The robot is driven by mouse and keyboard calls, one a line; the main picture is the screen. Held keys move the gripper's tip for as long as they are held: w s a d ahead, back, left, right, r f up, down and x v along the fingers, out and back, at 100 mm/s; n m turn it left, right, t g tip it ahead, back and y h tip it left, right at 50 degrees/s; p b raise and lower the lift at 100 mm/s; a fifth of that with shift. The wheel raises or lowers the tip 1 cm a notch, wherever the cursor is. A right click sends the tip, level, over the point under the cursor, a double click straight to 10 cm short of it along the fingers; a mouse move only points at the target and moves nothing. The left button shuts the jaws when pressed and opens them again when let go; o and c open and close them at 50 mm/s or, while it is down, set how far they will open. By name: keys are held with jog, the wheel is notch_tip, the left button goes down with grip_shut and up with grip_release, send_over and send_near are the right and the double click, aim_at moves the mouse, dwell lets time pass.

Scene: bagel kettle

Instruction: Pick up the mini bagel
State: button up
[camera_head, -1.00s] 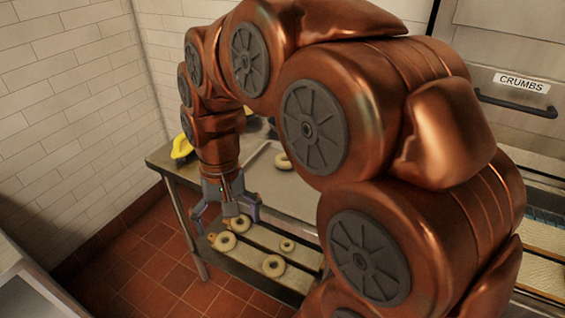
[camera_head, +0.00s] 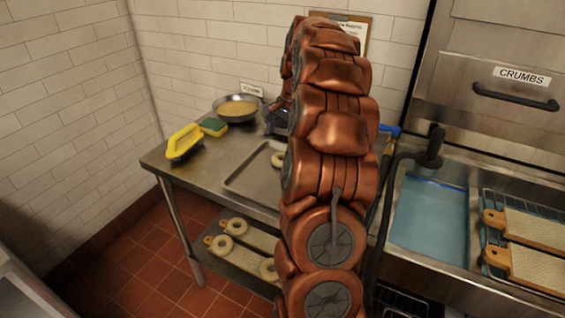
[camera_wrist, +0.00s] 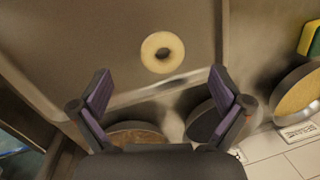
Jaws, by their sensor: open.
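A pale ring-shaped bagel (camera_wrist: 162,52) lies on the metal tray (camera_wrist: 95,30) in the wrist view, ahead of my fingers and apart from them. My gripper (camera_wrist: 160,88) is open and empty, its two purple-padded fingers spread wide. In the head view a bagel (camera_head: 278,160) on the tray (camera_head: 240,181) is partly hidden by my arm. I cannot tell from size which is the mini bagel.
A sink with blue water (camera_head: 430,215) lies right. A dark round pan (camera_wrist: 207,122) is near my fingers in the wrist view.

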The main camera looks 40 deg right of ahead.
aim_at(283, 156)
jog(key=shift+d+f, duration=0.2)
jog(key=shift+d, duration=0.35)
jog(key=shift+d+f, duration=0.1)
jog(key=shift+f, duration=0.9)
jog(key=shift+w+f+p, duration=0.25)
jog(key=shift+f+p, duration=0.1)
jog(key=shift+f, duration=0.6)
jog(key=shift+w+f+p, duration=0.25)
jog(key=shift+f+p, duration=0.05)
jog(key=shift+f, duration=0.7)
jog(key=shift+w+f+p, duration=0.25)
jog(key=shift+f+p, duration=0.1)
jog(key=shift+f, duration=0.6)
jog(key=c, duration=1.2)
